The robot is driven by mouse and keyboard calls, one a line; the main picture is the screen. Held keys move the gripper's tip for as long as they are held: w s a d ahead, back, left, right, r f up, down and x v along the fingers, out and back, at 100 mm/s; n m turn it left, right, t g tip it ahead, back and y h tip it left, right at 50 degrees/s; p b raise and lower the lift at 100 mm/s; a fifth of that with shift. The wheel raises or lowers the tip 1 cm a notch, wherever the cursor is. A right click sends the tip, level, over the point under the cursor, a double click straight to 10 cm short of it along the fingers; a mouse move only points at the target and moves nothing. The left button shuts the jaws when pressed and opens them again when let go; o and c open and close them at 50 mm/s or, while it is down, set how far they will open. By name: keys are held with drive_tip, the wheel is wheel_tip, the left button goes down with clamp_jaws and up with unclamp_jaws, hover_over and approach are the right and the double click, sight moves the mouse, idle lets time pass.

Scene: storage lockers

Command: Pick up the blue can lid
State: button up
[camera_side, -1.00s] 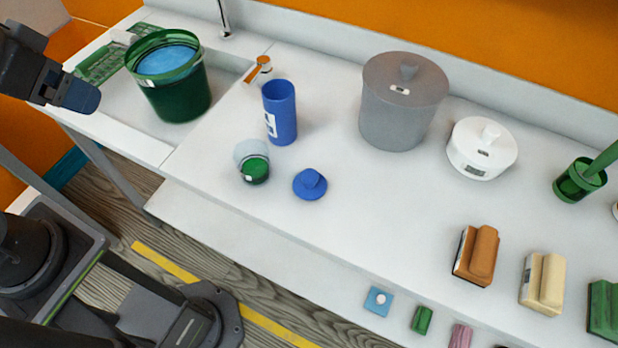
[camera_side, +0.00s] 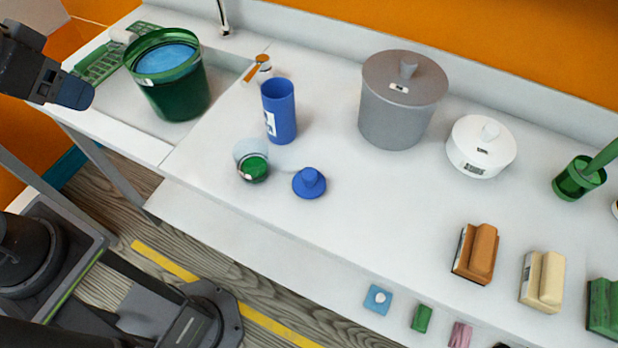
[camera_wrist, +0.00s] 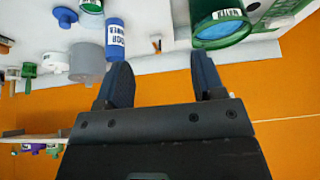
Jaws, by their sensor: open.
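The blue can lid (camera_side: 309,183), a flat disc with a raised knob, lies on the white counter near its front edge. The open blue can (camera_side: 280,112) stands upright behind it. In the wrist view the can (camera_wrist: 115,38) is upside down with its label showing, and a blue round thing that looks like the lid (camera_wrist: 66,17) is at upper left. My gripper (camera_side: 84,98) is at the far left in the side view, well away from the lid. Its two fingers show apart and empty in the wrist view (camera_wrist: 163,85).
A green bucket (camera_side: 174,93) of blue water stands in the sink between my gripper and the can. A green-and-clear jar (camera_side: 252,168) is left of the lid. A grey pot (camera_side: 395,118) and white pot (camera_side: 478,153) stand right.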

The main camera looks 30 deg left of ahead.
drive_tip(key=w+d+r+m+g, duration=0.1)
drive_tip(key=w+d+r+m, duration=0.15)
drive_tip(key=w, duration=0.25)
drive_tip(key=m+g, duration=0.5)
drive_tip(key=m, duration=1.1)
hover_over(309, 173)
drive_tip(key=shift+n, duration=0.25)
drive_tip(key=f, duration=1.9)
drive_tip(key=shift+w+a+f, duration=0.15)
drive_tip(key=shift+a, duration=0.1)
drive_tip(key=shift+d+f, duration=0.15)
drive_tip(key=shift+f, duration=1.45)
drive_tip(key=shift+d+f, duration=0.1)
drive_tip(key=shift+f, duration=1.45)
drive_tip(key=c, duration=1)
drive_tip(key=shift+r, duration=0.55)
wheel_tip(309, 173, up, 9)
drive_tip(key=shift+w+a+f, duration=0.1)
drive_tip(key=shift+a+f, duration=0.05)
drive_tip(key=shift+f, duration=0.05)
drive_tip(key=w+a+r, duration=0.8)
drive_tip(key=a, duration=0.2)
drive_tip(key=shift+w+a+r, duration=0.2)
drive_tip(key=shift+w+a, duration=0.05)
drive_tip(key=shift+a, duration=0.15)
